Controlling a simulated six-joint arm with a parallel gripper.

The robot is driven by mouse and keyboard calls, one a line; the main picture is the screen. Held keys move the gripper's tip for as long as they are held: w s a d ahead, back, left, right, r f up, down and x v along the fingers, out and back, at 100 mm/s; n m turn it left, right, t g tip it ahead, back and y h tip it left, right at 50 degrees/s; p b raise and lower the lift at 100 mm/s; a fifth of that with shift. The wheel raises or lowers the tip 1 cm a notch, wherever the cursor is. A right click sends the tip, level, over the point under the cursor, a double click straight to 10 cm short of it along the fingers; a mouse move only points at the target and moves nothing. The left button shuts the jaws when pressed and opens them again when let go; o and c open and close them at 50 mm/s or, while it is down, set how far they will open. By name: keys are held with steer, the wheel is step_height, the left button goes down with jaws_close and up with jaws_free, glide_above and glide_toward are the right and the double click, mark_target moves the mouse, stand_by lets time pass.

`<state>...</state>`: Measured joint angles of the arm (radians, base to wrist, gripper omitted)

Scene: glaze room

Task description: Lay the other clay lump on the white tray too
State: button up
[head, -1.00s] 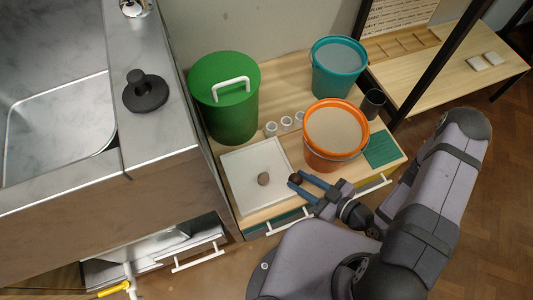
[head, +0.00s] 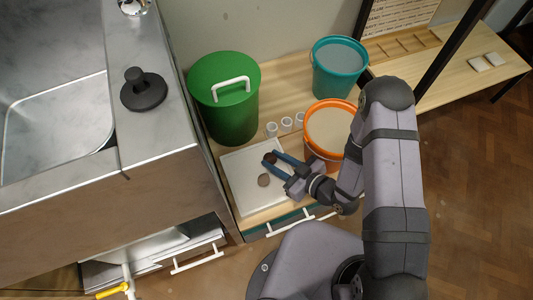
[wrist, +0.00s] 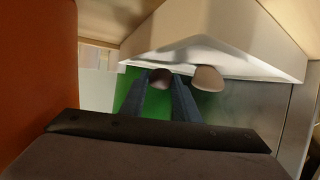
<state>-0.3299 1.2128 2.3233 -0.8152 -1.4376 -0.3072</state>
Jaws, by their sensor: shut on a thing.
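The white tray (head: 236,163) lies on the wooden worktop; part of it also shows in the wrist view (wrist: 240,65). A grey-brown clay lump (head: 264,180) rests on the tray and shows right of my fingers in the wrist view (wrist: 207,79). My gripper (head: 271,158) is shut on a darker brown clay lump (head: 270,156), seen between the blue fingers in the wrist view (wrist: 160,79). The held lump is over the tray's right part, behind the resting lump and apart from it. I cannot tell whether it touches the tray.
An orange bucket (head: 318,147) stands close to the right of my gripper. A green lidded bin (head: 228,115) stands behind the tray. Several small white cups (head: 286,124) sit behind the gripper, and a teal bucket (head: 337,80) stands further back. The tray's left part is bare.

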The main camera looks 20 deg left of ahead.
mark_target(272, 157)
steer(key=a, duration=0.1)
steer(key=w+a, duration=0.1)
steer(key=a, duration=0.1)
steer(key=shift+w+a, duration=0.1)
steer(key=shift+a, duration=0.15)
steer(key=shift+f+b, duration=0.3)
steer(key=shift+b, duration=0.15)
steer(key=shift+f, duration=0.1)
steer(key=o, duration=1)
steer(key=shift+o, duration=0.2)
steer(key=shift+r, duration=0.25)
steer(key=p+v, duration=0.2)
steer(key=v, duration=0.9)
steer(key=shift+d+p, duration=0.3)
steer(key=shift+d, duration=0.25)
